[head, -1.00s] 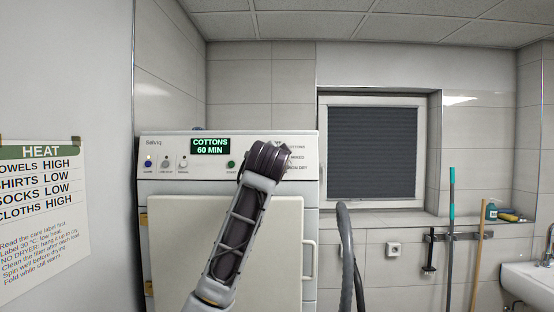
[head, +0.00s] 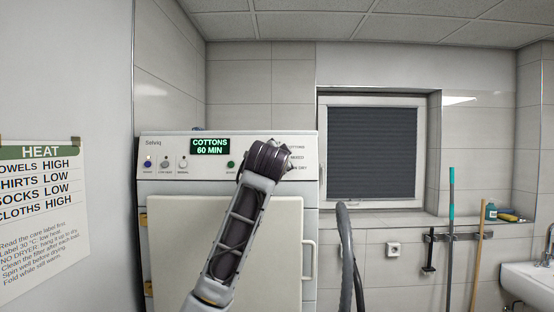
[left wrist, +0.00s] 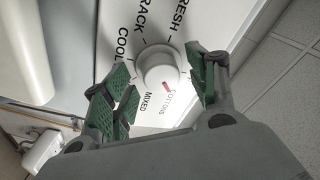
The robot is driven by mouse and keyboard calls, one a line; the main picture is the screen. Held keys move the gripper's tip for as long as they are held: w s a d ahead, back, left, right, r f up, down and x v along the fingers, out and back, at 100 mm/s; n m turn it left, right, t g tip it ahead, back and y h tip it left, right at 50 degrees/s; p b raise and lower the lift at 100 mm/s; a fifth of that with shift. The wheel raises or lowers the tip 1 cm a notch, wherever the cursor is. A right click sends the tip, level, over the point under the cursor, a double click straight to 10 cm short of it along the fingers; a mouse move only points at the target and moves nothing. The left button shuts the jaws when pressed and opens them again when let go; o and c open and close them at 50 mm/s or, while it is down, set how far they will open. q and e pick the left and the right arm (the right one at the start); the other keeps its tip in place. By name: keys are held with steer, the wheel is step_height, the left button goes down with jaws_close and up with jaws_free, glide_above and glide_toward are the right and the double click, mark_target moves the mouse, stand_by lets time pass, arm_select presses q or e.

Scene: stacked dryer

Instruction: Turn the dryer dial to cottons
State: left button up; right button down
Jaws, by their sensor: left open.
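The white dryer (head: 165,163) stands ahead, and its display (head: 210,146) reads "COTTONS 60 MIN". The round white dial (left wrist: 158,66) shows in the left wrist view, with its red mark towards the word COTTONS. My left gripper (left wrist: 160,88) is open, with one green-padded finger on each side of the dial; a gap shows between the dial and the fingers. In the head view my left gripper (head: 265,160) hides the dial. My right gripper is not in view.
The dryer's pale door (head: 175,250) is closed below the panel, with a handle (head: 309,262) at its right. Small buttons (head: 165,163) line the panel's left part. A heat chart (head: 42,215) hangs at left. A sink (head: 530,280) is at far right.

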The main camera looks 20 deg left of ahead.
arm_select(q)
steer(key=shift+s, duration=0.1)
steer(key=s+d, duration=0.2)
steer(key=s, duration=0.9)
steer(key=shift+s+d, duration=0.2)
steer(key=shift+s, duration=0.1)
stand_by(0.6)
